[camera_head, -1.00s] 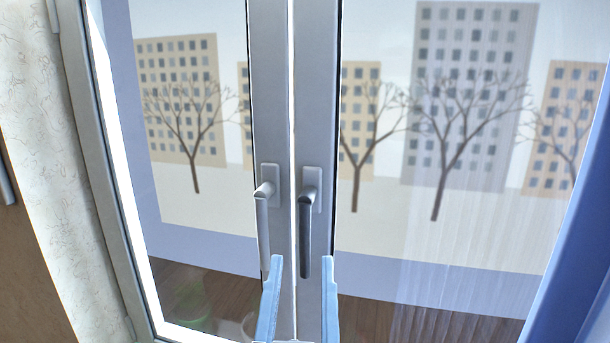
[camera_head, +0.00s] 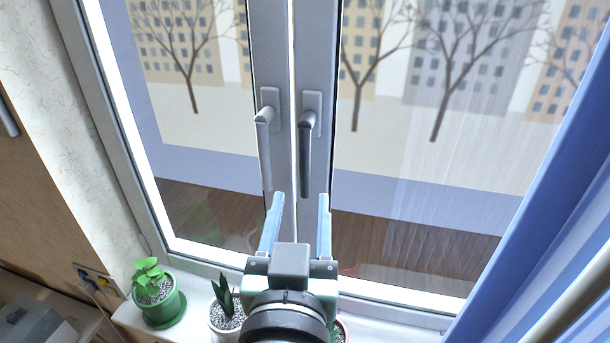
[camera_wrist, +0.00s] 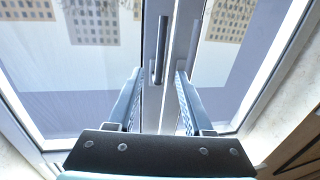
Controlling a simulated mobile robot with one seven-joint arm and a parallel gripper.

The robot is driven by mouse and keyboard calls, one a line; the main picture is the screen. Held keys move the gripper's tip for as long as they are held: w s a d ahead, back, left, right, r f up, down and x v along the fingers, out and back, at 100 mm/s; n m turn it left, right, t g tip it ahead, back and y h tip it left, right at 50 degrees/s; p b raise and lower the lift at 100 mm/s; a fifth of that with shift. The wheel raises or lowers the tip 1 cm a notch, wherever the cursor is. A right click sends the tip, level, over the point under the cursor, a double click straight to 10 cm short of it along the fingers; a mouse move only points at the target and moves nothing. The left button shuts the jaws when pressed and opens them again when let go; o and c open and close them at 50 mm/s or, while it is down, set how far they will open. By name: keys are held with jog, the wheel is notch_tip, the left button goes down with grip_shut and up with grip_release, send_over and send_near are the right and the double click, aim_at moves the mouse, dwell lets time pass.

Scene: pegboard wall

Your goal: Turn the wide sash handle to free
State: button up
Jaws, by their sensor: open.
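The window has two sashes whose frames meet at the middle. The right sash (camera_head: 400,215) is the wider one in the head view. Its dark grey handle (camera_head: 305,158) hangs straight down from a pale plate. The narrower left sash has a lighter silver handle (camera_head: 264,155), also hanging down. My gripper (camera_head: 301,202) is open and empty, with blue fingers pointing up toward the window, around the level of the handles' lower ends. In the wrist view, a dark handle (camera_wrist: 162,42) shows just beyond the open fingers (camera_wrist: 159,76). I cannot tell its exact distance from them.
Below the window, a sill (camera_head: 195,310) carries a green potted plant (camera_head: 154,295) at left and another pot (camera_head: 226,312) beside my arm, which partly hides a third. A blue curtain (camera_head: 535,220) hangs at right. Wall outlets (camera_head: 95,278) are at lower left.

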aim_at(305, 164)
jog(key=shift+w+f+b, duration=0.2)
jog(key=shift+b, duration=0.85)
jog(key=w, duration=1)
jog(key=shift+w+d+r, duration=0.25)
jog(key=shift+d, duration=0.05)
grip_shut()
